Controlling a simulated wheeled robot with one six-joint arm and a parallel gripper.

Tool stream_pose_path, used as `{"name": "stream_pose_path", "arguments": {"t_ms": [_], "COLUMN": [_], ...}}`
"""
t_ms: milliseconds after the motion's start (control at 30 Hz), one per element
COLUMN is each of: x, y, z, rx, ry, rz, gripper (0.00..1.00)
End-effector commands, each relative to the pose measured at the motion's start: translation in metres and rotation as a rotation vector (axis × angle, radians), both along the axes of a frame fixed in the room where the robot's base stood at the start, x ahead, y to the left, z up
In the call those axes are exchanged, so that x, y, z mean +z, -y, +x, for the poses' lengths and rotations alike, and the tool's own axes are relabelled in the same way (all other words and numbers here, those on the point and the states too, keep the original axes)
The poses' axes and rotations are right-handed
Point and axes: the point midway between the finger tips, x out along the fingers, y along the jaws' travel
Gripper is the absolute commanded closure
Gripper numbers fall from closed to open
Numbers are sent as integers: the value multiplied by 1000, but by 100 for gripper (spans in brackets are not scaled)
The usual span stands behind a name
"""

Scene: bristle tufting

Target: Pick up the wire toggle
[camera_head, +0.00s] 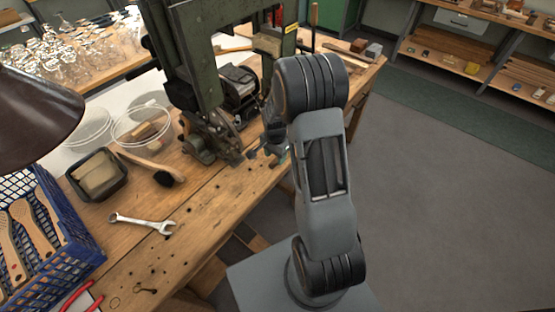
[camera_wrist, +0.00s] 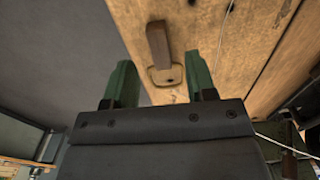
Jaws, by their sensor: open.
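In the wrist view, a short brown wooden bar (camera_wrist: 158,45), which looks like the wire toggle, stands out against the bench wood. A rounded, loop-like outline with a dark spot lies at its lower end; I cannot tell whether it is wire. My gripper (camera_wrist: 161,82) is open, with its two green fingers apart and nothing held between them. The bar lies beyond the fingertips, roughly in line with the gap. In the head view, my gripper (camera_head: 277,157) is at the bench's front edge, beside the green machine, partly behind my arm. I cannot make out the toggle there.
The green machine (camera_head: 192,55) stands close to my gripper on the wooden bench (camera_head: 210,205). A brush (camera_head: 155,172), a wrench (camera_head: 140,222), a dark tray (camera_head: 72,188) and a blue crate (camera_head: 75,250) lie to the left. The floor at right is clear.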

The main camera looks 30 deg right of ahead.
Motion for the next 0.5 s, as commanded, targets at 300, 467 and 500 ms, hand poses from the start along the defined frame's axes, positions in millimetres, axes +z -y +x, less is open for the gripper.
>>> {"name": "stream_pose_path", "arguments": {"t_ms": [300, 467, 500], "x": [-28, -28, -28], "y": [0, 0, 0], "z": [1, 1, 1], "rx": [0, 0, 0], "ry": [0, 1, 1], "rz": [0, 0, 0], "gripper": [49, 49, 49]}}
